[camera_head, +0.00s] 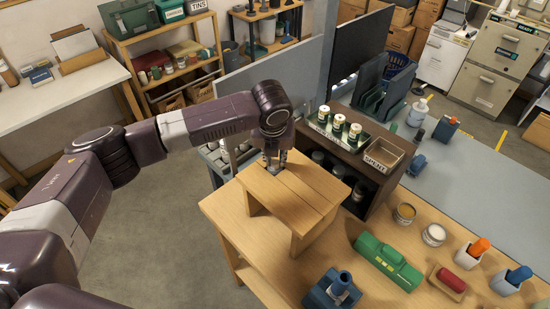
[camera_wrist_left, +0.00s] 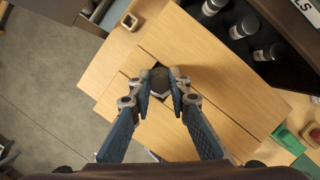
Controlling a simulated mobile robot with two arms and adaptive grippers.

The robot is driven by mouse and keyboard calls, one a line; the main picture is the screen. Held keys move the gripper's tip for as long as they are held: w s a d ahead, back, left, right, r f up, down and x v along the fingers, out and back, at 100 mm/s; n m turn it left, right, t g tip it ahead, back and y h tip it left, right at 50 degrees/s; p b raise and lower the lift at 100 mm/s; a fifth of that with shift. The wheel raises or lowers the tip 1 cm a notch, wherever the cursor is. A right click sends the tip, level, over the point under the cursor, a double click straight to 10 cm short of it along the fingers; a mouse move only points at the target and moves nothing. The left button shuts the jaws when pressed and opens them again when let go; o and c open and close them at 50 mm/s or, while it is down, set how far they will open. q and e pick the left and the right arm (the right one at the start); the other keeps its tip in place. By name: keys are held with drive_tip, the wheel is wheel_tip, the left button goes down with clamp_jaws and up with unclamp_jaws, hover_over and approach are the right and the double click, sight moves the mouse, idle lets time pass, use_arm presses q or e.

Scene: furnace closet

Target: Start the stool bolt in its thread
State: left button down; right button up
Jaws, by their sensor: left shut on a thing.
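The wooden stool (camera_head: 305,195) stands upright on the wooden bench, its slatted top facing up. In the left wrist view, its planks (camera_wrist_left: 215,110) spread beneath my fingers. My left gripper (camera_head: 274,162) points down at the far edge of the stool top. In the left wrist view, the gripper (camera_wrist_left: 161,88) is shut on the bolt (camera_wrist_left: 160,81), whose dark head shows between the fingertips. A dark opening shows around the fingertips in the top. The bolt's lower end is hidden, so I cannot tell whether it touches the thread. My right gripper is out of view.
Behind the stool stands a dark shelf unit (camera_head: 362,170) with cans and a SPENT tray (camera_head: 384,155). To the right on the bench (camera_head: 335,262) are a green case (camera_head: 388,262), open tins and cups. A blue tool (camera_head: 332,290) stands in front.

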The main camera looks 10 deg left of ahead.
use_arm(q)
drive_tip(key=shift+m, duration=0.3)
drive_tip(key=c, duration=1.7)
unclamp_jaws()
drive_tip(key=shift+c, duration=0.2)
drive_tip(key=v, duration=1.2)
